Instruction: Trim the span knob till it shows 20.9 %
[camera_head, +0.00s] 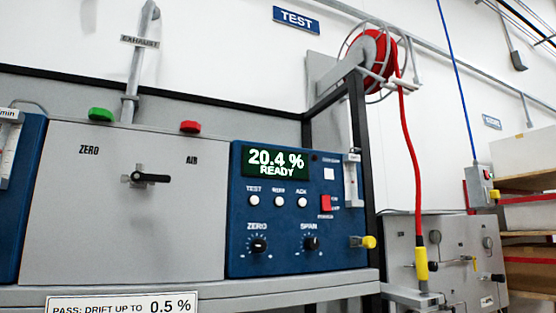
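The blue analyser panel (285,262) stands on a grey shelf right of centre in the head view. Its green display (275,162) reads 20.4 % and READY. The black span knob (311,244) is at the lower right of the panel, under the label SPAN. The black zero knob (258,245) is to its left, under the label ZERO. White buttons labelled TEST, ACK and one with unclear text sit in a row above the knobs. Neither of my grippers shows in the head view.
A grey ZERO/AIR panel (80,215) with a black-handled valve (150,178) stands left of the analyser. A yellow-tipped fitting (368,242) sticks out at its right edge. A red hose (409,150) hangs from a reel further right. The space before the knobs looks clear.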

